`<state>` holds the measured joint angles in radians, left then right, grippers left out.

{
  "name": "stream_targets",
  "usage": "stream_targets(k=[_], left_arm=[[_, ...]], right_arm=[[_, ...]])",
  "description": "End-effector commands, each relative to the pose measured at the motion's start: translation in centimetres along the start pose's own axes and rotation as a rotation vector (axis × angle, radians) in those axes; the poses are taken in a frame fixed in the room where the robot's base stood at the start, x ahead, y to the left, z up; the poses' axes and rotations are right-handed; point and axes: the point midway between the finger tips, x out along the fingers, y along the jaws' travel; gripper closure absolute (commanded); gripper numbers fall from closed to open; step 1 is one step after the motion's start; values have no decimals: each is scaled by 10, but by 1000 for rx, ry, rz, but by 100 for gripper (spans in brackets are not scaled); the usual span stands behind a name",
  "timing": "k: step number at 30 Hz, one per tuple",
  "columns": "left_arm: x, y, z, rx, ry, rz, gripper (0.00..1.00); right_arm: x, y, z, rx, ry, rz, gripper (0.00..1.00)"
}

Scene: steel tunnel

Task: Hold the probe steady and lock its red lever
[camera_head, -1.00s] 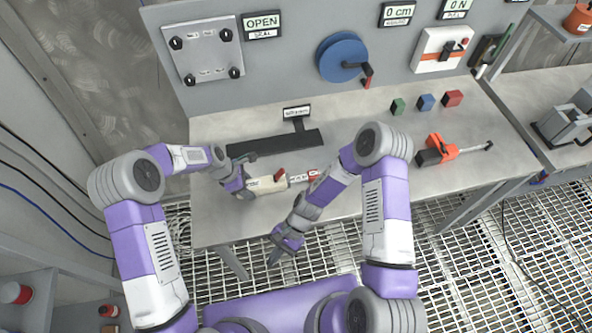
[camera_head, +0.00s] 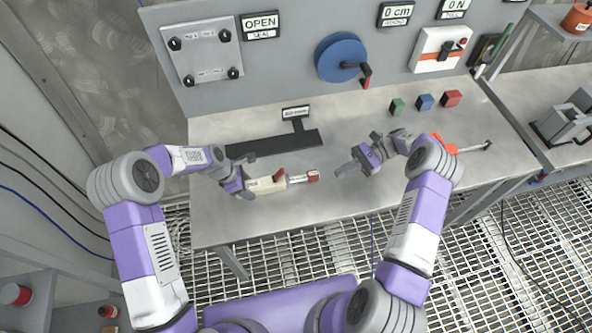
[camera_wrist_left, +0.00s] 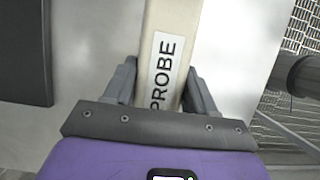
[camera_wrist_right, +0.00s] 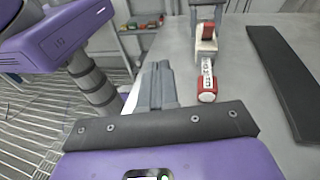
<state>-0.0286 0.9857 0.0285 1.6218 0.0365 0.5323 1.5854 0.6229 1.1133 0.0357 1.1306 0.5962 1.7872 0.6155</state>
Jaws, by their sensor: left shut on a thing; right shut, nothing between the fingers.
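The probe (camera_head: 268,184) is a cream body with a red lever (camera_head: 279,174) on top and a red tip (camera_head: 313,176) at its right end. It lies level over the bench. My left gripper (camera_head: 246,184) is shut around its left part; the left wrist view shows the fingers on both sides of the cream body marked PROBE (camera_wrist_left: 165,60). My right gripper (camera_head: 346,172) is shut and empty, to the right of the red tip and apart from it. In the right wrist view the probe's red tip (camera_wrist_right: 207,92) and red lever (camera_wrist_right: 207,31) show ahead of the closed fingers (camera_wrist_right: 158,75).
A black stand (camera_head: 272,143) lies behind the probe. Green, blue and red blocks (camera_head: 425,102) stand at the back right. An orange tool (camera_head: 447,146) lies behind my right arm. A blue reel (camera_head: 342,57) is on the back panel. The bench front is clear.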

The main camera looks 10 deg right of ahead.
Motion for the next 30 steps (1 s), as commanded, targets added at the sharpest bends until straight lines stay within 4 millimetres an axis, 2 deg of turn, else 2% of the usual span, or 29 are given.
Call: stream_targets(k=[3, 7, 20, 26, 30], left_arm=[[0, 0, 0, 1, 0, -1, 81], [0, 0, 0, 1, 0, -1, 81], [0, 0, 0, 0, 0, 0, 81], [0, 0, 0, 0, 0, 0, 81], [0, 0, 0, 0, 0, 1, 81]], right_arm=[[2, -26, -18, 37, 9, -127, 100], [1, -43, -29, 66, 15, -211, 100], [3, -48, -32, 74, 16, -232, 100], [24, -53, -31, 74, 14, -229, 100], [52, -59, -32, 74, 14, -226, 100]])
